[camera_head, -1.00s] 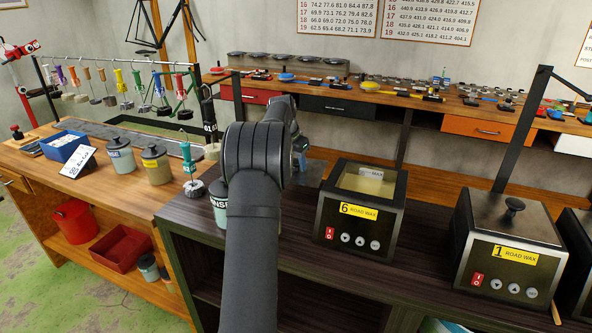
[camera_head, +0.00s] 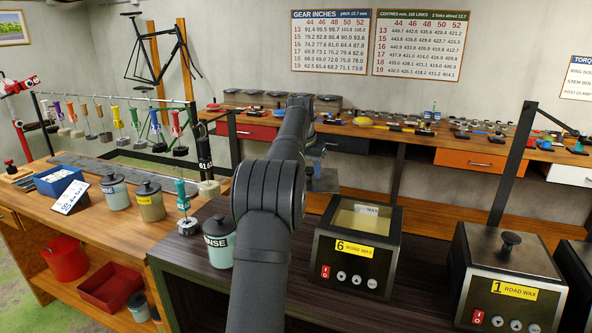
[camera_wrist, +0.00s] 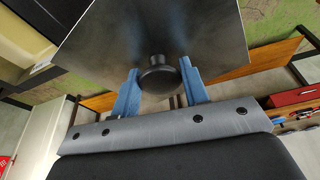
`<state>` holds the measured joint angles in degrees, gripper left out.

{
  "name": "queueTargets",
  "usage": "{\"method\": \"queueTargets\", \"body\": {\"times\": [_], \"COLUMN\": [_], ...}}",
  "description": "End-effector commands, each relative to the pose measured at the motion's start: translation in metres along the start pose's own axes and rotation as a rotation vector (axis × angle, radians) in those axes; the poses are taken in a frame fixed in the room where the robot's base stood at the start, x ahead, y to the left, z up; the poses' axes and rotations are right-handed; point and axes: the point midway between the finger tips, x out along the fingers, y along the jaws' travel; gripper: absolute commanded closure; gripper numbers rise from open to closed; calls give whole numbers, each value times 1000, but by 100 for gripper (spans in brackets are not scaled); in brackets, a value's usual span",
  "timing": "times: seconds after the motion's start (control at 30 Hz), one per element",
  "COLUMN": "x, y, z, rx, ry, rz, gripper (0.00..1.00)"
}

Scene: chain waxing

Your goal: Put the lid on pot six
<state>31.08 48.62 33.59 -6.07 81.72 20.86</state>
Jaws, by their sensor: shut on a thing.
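Pot six (camera_head: 354,277) is a dark square box with a yellow "6 ROAD WAX" label; its top is open and pale wax shows inside. My gripper (camera_wrist: 160,73) is shut on the black knob of the lid (camera_wrist: 105,45), a grey metal plate that fills the upper middle of the wrist view. The blue fingers stand on either side of the knob. In the head view my gripper (camera_head: 315,152) is partly hidden behind my arm, with the grey lid (camera_head: 323,181) below it, behind and left of pot six, apart from it.
Pot one (camera_head: 508,272) stands right of pot six with its knobbed lid on. A rinse jar (camera_head: 218,243) stands left of my arm. Behind is a long bench (camera_head: 440,146) with tools and drawers. A dark post (camera_head: 512,165) rises behind pot one.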

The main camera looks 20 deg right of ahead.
Motion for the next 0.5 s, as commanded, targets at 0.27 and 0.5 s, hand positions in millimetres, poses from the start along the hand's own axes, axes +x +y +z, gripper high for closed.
{"method": "queueTargets", "body": {"times": [0.27,0.5], "x": [-13,-29], "y": [92,170], "z": [21,54], "rx": [122,227], "ry": [2,3], "rz": [37,69], "gripper": [86,86]}}
